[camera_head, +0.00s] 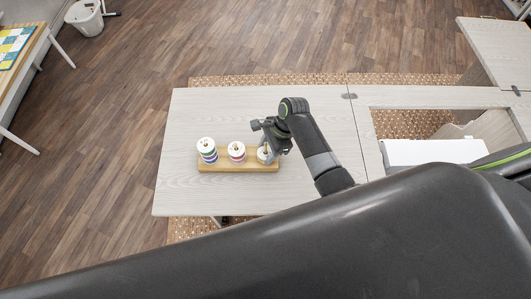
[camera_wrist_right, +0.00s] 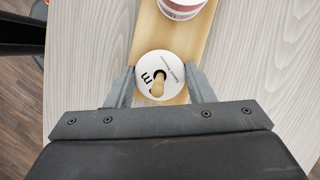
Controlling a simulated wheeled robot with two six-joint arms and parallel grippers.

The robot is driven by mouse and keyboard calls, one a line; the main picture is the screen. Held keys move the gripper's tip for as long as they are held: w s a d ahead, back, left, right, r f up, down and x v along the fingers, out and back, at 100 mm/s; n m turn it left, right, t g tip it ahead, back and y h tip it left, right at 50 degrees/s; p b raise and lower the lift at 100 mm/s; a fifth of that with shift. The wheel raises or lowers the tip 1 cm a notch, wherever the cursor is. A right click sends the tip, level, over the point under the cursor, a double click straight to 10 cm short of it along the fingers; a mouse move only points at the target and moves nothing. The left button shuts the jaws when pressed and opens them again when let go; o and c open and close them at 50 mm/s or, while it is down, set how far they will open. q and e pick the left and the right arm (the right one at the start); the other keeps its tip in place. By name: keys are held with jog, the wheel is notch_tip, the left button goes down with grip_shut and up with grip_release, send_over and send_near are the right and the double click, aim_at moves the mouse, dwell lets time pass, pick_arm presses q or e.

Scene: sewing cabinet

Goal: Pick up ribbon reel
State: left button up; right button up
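A white-topped ribbon reel (camera_head: 263,157) sits on the right peg of a wooden stand (camera_head: 222,166). In the right wrist view the reel (camera_wrist_right: 150,68) shows its white face with printing, with the wooden peg through its centre. My right gripper (camera_head: 268,149) is over this reel. In the wrist view the fingers (camera_wrist_right: 160,86) straddle it, one on each side. A thin strip of wood shows between the reel and the right-hand finger, so they look open; contact low down is hidden. My left gripper is not in view.
A red-striped reel (camera_head: 237,152) stands on the middle peg and a taller stack of coloured reels (camera_head: 207,150) on the left peg. The pale table (camera_head: 200,110) is clear behind and left of the stand. A rectangular opening (camera_head: 412,123) lies to the right.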

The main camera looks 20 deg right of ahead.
jog(key=c, duration=0.4)
jog(key=shift+r+p, duration=1.15)
jog(key=shift+r, duration=7.9)
